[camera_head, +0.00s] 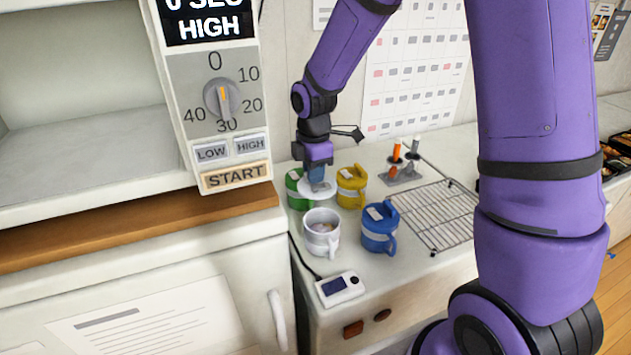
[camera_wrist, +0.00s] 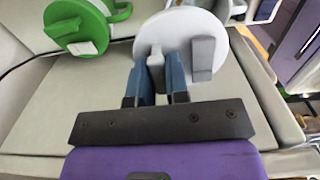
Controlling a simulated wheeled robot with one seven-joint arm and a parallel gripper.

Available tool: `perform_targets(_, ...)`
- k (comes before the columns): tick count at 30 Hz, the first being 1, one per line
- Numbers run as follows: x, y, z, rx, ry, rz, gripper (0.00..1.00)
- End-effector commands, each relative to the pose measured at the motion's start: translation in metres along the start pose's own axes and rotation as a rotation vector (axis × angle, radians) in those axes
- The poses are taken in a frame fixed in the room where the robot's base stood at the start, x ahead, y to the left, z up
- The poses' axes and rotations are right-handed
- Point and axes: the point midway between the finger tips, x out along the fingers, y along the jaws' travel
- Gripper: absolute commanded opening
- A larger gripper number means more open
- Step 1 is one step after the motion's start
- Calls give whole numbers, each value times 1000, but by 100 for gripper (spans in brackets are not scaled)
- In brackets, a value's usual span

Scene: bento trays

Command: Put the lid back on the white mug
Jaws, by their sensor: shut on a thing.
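The white mug (camera_head: 321,240) stands open on the counter, its top uncovered and something brownish inside. My gripper (camera_head: 316,182) is just behind and above it, fingers pointing down. The white lid (camera_head: 318,192) hangs at the fingertips, in front of the green mug (camera_head: 294,196). In the wrist view my gripper (camera_wrist: 157,82) has its blue fingers shut on the raised grip of the white lid (camera_wrist: 228,58), which has a grey tab. Part of a white shape behind the lid may be the mug; I cannot tell.
The lidded yellow mug (camera_head: 352,190) stands right of my gripper and the lidded blue mug (camera_head: 380,236) right of the white mug. A small white device (camera_head: 340,288) lies in front. A wire rack (camera_head: 436,214) is to the right. A microwave (camera_head: 215,110) stands left.

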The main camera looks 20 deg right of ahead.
Motion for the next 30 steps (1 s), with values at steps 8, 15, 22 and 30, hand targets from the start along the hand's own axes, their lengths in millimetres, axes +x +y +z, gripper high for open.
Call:
perform_targets(8, 3, -30, -8, -356, -2, 0, 0)
perform_targets(15, 8, -34, -10, -417, -2, -1, 0)
perform_targets(22, 26, -34, -10, -414, -2, -3, 0)
perform_targets(30, 48, -34, -10, -412, -2, -2, 0)
